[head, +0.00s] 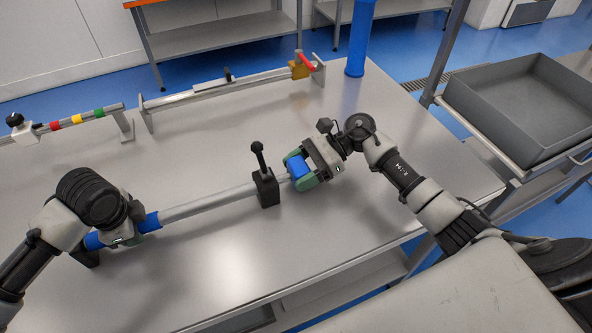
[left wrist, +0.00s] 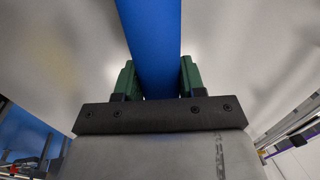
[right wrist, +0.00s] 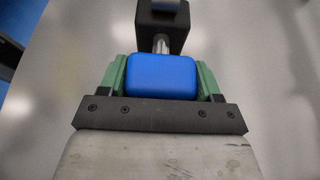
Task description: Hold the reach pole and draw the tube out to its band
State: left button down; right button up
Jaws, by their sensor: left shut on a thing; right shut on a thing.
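The reach pole (head: 208,205) lies across the front of the table, a grey tube with a blue grip on its left end. My left gripper (head: 126,236) is shut on that blue grip (left wrist: 152,40). A black clamp block with an upright lever (head: 266,188) sits around the pole's right part. Beyond it a short thin tube (right wrist: 160,44) leads to a blue end knob (right wrist: 160,77). My right gripper (head: 299,170) is shut on the blue knob. I cannot make out a band on the thin tube.
Behind lies a grey rail (head: 200,94) with a brass block and red lever (head: 302,66). A blue cylinder (head: 360,38) stands at the back right corner. A grey tub (head: 524,105) sits on a cart at the right.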

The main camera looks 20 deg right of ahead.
pick_arm(q)
jog(key=shift+a, duration=0.1)
pick_arm(e)
jog(key=d, duration=1.3)
jog(key=shift+d, duration=0.4)
jog(key=o, duration=1.3)
jog(key=shift+a, duration=0.1)
jog(key=v, duration=1.2)
pick_arm(q)
jog(key=c, duration=0.6)
grip_release()
jog(key=shift+r, duration=0.15)
